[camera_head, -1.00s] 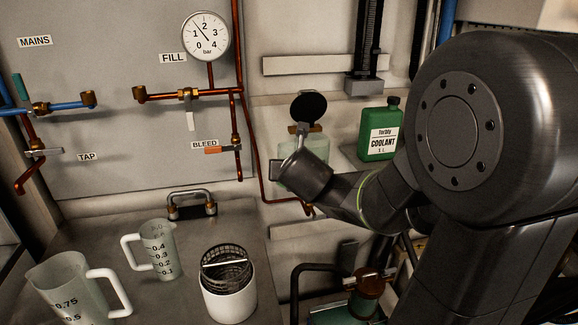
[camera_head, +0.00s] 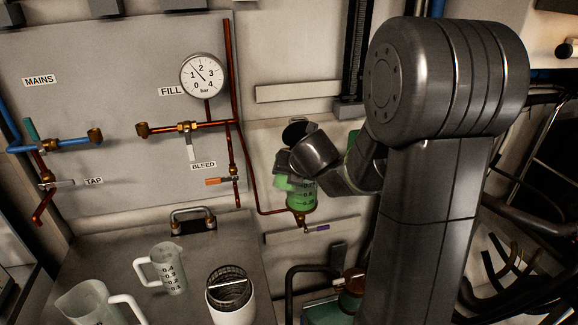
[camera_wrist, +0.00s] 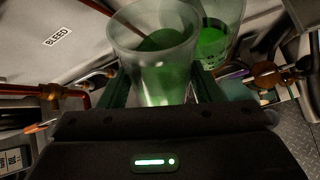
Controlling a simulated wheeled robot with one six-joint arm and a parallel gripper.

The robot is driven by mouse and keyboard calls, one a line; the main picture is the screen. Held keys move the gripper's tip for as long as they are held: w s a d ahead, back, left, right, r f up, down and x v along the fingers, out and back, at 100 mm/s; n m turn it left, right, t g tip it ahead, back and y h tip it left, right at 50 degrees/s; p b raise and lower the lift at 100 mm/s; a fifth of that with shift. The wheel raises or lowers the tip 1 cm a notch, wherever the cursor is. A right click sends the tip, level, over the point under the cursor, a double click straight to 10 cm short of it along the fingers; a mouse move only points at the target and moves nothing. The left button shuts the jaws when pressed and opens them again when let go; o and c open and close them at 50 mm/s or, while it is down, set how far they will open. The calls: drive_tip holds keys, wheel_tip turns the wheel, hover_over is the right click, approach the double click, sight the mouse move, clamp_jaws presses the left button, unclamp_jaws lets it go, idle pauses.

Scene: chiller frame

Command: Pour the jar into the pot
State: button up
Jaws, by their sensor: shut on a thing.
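The pot (camera_head: 302,195) is a clear, marked cylinder on a brass fitting at the end of a copper pipe. It has green liquid inside, and its round black lid (camera_head: 299,131) stands open. My gripper (camera_wrist: 155,92) is shut on the jar (camera_wrist: 150,75), a clear vessel with green liquid visible in it. The pot also shows in the wrist view (camera_wrist: 222,38), just behind and right of the jar. In the head view my wrist hides most of the jar and the pot's upper part. Whether liquid is flowing cannot be told.
Two measuring jugs (camera_head: 168,270) (camera_head: 88,307) and a white container (camera_head: 232,311) with a wire basket stand on the lower-left bench. Copper pipes, a gauge (camera_head: 203,75) and valves line the wall. A purple-handled valve (camera_head: 317,228) sits below the pot.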

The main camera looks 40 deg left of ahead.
drive_tip(key=shift+r+g+p, duration=0.4)
drive_tip(key=shift+r+p, duration=0.2)
drive_tip(key=shift+p, duration=0.5)
drive_tip(key=shift+f, duration=0.3)
drive_tip(key=shift+r, duration=0.1)
drive_tip(key=shift+r+m+g+p, duration=0.25)
drive_tip(key=shift+m+g+p, duration=0.05)
drive_tip(key=shift+p, duration=0.25)
drive_tip(key=shift+r+p, duration=0.1)
drive_tip(key=shift+p, duration=0.2)
drive_tip(key=shift+g, duration=0.3)
drive_tip(key=shift+r, duration=0.1)
drive_tip(key=shift+r+g+h, duration=0.15)
drive_tip(key=shift+g+h, duration=0.15)
drive_tip(key=shift+g, duration=0.1)
